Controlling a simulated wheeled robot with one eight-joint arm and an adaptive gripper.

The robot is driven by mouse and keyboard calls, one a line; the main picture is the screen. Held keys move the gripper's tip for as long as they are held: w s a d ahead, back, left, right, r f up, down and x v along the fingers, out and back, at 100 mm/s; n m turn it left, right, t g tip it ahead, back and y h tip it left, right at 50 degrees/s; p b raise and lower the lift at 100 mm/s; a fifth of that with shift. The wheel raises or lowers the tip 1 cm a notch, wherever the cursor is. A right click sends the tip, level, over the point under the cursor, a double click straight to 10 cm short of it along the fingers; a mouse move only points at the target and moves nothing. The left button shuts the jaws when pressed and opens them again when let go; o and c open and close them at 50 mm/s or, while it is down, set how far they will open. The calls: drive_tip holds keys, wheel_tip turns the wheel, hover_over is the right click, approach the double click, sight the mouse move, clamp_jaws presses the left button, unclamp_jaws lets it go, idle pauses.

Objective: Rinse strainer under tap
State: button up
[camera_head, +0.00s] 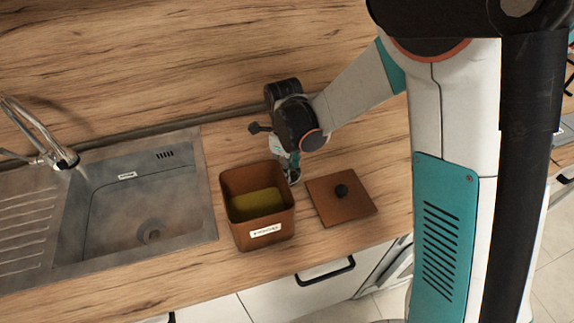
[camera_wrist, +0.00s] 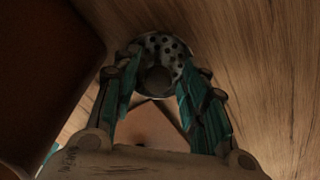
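The strainer (camera_wrist: 163,46) is a small round metal piece with dark holes, seen in the wrist view between and just beyond my fingertips. In the head view only a pale sliver of it may show behind the brown box; the rest is hidden. My gripper (camera_head: 289,166) points down at the counter behind that box. Its teal fingers (camera_wrist: 160,62) are spread on either side of the strainer; contact is unclear. The chrome tap (camera_head: 40,137) arches over the sink (camera_head: 205,190) at left. A faint pale streak shows under its spout; I cannot tell if it is water.
The open brown box (camera_head: 281,222), with yellow-green contents, stands between my gripper and the counter's front edge. Its square lid (camera_head: 355,207) with a black knob lies to its right. A wooden splashback (camera_head: 200,60) rises close behind. The sink basin looks empty.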

wheel_tip(320, 180, up, 12)
drive_tip(key=p, duration=0.3)
drive_tip(key=shift+s+a+r, duration=0.15)
drive_tip(key=shift+s, duration=0.1)
drive_tip(key=shift+c, duration=0.8)
